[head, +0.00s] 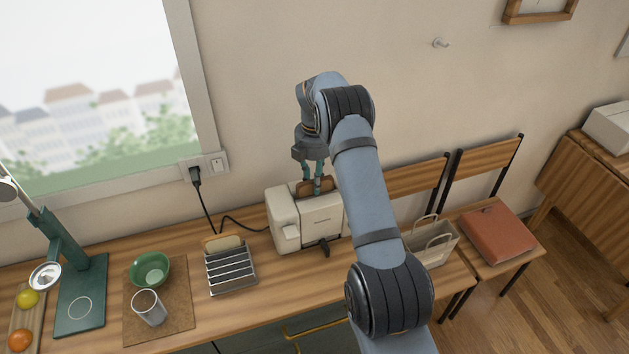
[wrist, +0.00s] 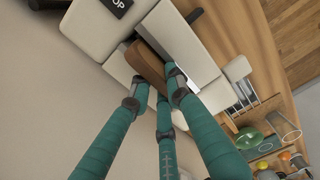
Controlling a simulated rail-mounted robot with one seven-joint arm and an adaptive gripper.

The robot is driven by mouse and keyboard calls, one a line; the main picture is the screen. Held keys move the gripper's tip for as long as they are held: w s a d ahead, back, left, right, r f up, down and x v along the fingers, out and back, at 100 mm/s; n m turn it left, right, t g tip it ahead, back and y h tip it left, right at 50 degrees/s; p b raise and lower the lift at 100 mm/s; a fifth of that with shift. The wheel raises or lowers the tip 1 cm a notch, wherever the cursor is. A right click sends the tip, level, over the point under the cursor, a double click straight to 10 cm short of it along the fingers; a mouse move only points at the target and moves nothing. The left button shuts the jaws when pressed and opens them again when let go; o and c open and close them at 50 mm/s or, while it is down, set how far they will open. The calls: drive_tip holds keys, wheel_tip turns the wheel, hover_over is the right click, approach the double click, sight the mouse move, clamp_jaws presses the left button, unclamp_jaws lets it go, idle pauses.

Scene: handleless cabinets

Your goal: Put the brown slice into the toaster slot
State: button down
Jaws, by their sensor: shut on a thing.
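The cream toaster (head: 288,222) stands on the wooden counter against the wall, with a dark lever on its front. My gripper (head: 313,186), with teal fingers, points down at the toaster's top. It is shut on the brown slice (head: 303,188). In the wrist view the brown slice (wrist: 150,66) lies between my fingertips (wrist: 160,85), lined up along a dark slot in the toaster (wrist: 180,40). Its lower edge appears to be in the slot, but how deep it sits is hidden by the toaster and fingers.
A metal rack (head: 231,272) with a pale slice (head: 222,243) stands left of the toaster. Further left are a green bowl (head: 150,268), a cup (head: 149,308) and a green lamp (head: 80,300). A black cord runs to the wall socket. A handled bag (head: 432,245) is at right.

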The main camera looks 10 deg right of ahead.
drive_tip(key=shift+f, duration=0.15)
drive_tip(key=c, duration=1.6)
unclamp_jaws()
drive_tip(key=shift+c, duration=0.2)
wheel_tip(320, 180, up, 12)
drive_tip(key=shift+r, duration=0.25)
drive_tip(key=shift+f, duration=0.1)
